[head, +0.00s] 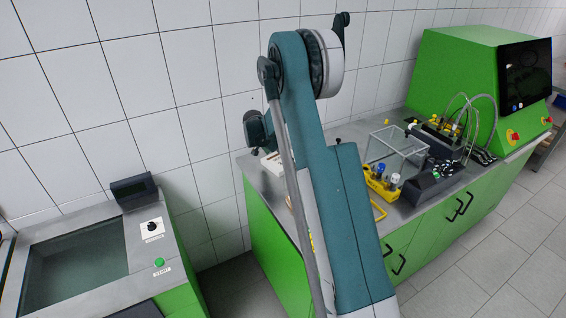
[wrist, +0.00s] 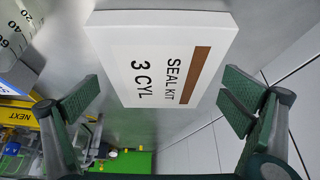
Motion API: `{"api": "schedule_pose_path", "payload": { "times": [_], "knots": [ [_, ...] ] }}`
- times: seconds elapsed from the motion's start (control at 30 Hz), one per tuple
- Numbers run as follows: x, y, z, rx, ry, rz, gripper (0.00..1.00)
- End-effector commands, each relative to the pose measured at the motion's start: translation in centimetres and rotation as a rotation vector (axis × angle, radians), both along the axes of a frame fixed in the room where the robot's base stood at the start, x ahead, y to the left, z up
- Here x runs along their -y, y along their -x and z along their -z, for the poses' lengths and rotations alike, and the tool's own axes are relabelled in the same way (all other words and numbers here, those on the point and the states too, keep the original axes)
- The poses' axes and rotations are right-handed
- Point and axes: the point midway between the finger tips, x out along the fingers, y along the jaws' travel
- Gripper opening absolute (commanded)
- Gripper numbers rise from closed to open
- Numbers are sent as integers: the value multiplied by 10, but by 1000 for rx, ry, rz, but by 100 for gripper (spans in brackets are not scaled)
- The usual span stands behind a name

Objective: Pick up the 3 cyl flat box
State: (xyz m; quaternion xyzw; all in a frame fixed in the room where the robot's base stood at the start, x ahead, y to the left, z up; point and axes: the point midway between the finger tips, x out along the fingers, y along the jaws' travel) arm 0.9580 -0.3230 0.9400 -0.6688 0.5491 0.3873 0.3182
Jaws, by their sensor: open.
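The 3 cyl flat box (wrist: 140,32) is white with a brown stripe and the words "SEAL KIT 3 CYL", turned sideways in the wrist view. It lies on the grey bench top (wrist: 183,118). My gripper (wrist: 163,88) is open, with one green-padded finger on each side of the box in the picture. No grip on the box shows, and the height of the fingers above the bench is hard to tell. In the head view my arm blocks much of the bench's left part, and a small pale object (head: 271,165) there cannot be read clearly.
In the head view, a clear tank (head: 397,148), yellow holder (head: 381,185) and green machine (head: 455,75) stand on the bench right of my arm.

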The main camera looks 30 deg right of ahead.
Motion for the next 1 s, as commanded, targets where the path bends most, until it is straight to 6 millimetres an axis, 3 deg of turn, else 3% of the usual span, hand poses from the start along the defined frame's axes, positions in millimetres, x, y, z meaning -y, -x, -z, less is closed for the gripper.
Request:
{"api": "schedule_pose_path", "payload": {
  "times": [0.27, 0.5, 1.0],
  "knots": [
    [0, 0, 0, 0, 0, 0, 100],
    [0, 0, 0, 0, 0, 0, 68],
    [0, 0, -12, 0, 0, 0, 68]
  ]
}}
